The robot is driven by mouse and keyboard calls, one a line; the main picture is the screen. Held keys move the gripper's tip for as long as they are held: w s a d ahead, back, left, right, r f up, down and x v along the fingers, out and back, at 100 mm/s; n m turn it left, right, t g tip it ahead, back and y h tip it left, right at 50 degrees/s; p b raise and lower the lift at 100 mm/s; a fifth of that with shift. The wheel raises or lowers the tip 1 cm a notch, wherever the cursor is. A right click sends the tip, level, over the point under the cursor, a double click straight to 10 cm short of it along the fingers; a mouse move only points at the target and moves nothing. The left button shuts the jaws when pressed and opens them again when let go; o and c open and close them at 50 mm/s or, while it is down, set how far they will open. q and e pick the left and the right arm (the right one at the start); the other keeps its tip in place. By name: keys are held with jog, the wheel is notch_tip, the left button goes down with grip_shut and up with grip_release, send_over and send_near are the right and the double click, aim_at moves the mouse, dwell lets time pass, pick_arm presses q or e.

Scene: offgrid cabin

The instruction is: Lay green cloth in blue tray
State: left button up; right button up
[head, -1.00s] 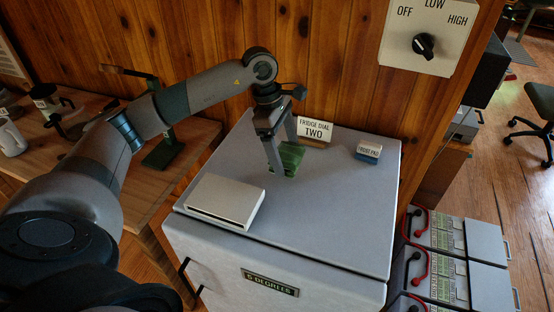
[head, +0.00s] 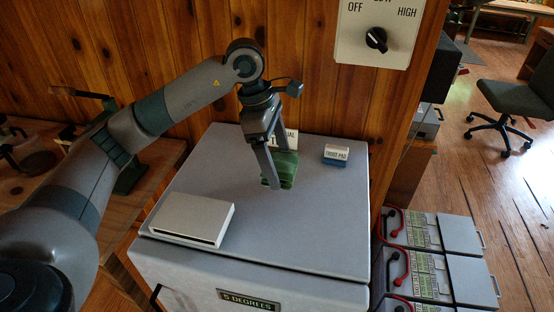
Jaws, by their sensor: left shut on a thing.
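The green cloth (head: 284,169) is a small folded bundle at the back middle of the fridge top. My left gripper (head: 275,178) points down over it and is shut on it. I cannot tell whether the cloth still touches the fridge top. The blue tray is not clearly in view; a small blue block with a white label reading "FROST PAD" (head: 335,156) sits to the right of the cloth. My right gripper is not in view.
A white slotted box (head: 192,220) lies at the front left of the fridge top (head: 290,230). The "FRIDGE DIAL" sign (head: 290,138) is partly hidden behind my gripper. A dial panel (head: 378,30) is on the wall. Batteries (head: 430,250) stand at right.

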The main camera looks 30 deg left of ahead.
pick_arm(q)
jog(key=shift+s+d, duration=0.1)
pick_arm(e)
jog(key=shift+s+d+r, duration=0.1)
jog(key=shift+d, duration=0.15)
pick_arm(q)
jog(key=m, duration=0.1)
jog(key=s+d+m+g+p, duration=0.1)
jog(key=m, duration=0.1)
jog(key=shift+s+r+p, duration=0.1)
jog(key=shift+s+p, duration=0.05)
jog(key=shift+p, duration=0.15)
jog(key=s+d+m+g+y+p, duration=0.3)
jog(key=s+m+p, duration=0.3)
jog(key=m, duration=1.1)
jog(key=s, duration=0.3)
jog(key=shift+s+d+m, duration=0.15)
jog(key=shift+d+m, duration=0.05)
jog(key=shift+m, duration=0.1)
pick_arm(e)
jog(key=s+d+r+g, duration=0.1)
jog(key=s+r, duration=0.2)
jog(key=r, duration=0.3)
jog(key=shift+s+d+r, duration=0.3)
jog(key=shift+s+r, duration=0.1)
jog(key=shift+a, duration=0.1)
